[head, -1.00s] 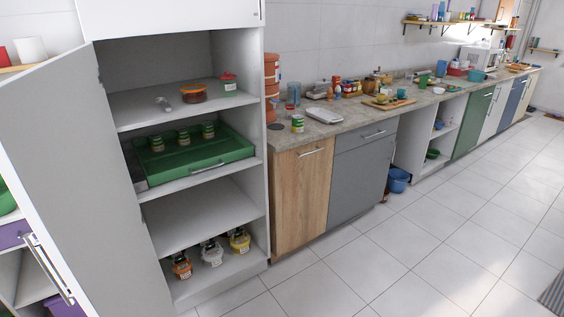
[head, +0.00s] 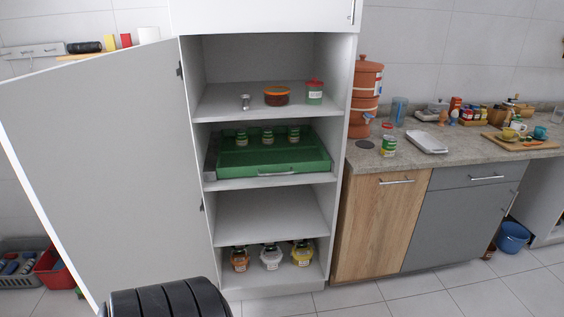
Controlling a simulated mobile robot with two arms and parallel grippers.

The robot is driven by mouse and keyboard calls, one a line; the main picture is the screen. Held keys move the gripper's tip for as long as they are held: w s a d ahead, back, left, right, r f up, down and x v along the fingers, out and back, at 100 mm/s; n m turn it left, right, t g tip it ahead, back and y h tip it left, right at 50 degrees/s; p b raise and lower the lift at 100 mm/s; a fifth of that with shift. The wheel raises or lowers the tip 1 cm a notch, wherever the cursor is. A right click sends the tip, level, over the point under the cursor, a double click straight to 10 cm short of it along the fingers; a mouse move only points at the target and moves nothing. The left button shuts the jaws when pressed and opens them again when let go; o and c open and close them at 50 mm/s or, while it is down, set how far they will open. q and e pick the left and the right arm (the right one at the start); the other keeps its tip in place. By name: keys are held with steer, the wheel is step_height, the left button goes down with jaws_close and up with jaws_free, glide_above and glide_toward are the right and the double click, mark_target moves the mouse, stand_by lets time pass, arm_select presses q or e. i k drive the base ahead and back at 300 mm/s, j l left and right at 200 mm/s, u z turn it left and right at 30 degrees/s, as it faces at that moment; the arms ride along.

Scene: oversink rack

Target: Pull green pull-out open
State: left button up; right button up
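The green pull-out (head: 270,160) is a shallow green tray on the middle shelf of the tall open cabinet. It has a pale handle (head: 290,173) along its front, near the shelf edge. Several small jars with green labels (head: 267,136) stand in it toward the back. The cabinet door (head: 105,160) is swung wide open to the left. Neither of my grippers shows in the head view. A dark ribbed part of mine is at the bottom edge, below the door.
The shelf above holds an orange-lidded container (head: 277,97) and a red-lidded jar (head: 314,92). Jars (head: 271,257) stand on the bottom shelf. The counter (head: 460,148) to the right is cluttered. The floor (head: 370,297) before the cabinet looks largely clear.

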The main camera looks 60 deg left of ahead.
mark_target(281, 157)
steer(key=i+u, duration=0.25)
steer(key=u, duration=0.15)
steer(key=i+u, duration=0.25)
steer(key=u, duration=0.15)
steer(key=i+u, duration=0.2)
steer(key=u, duration=0.25)
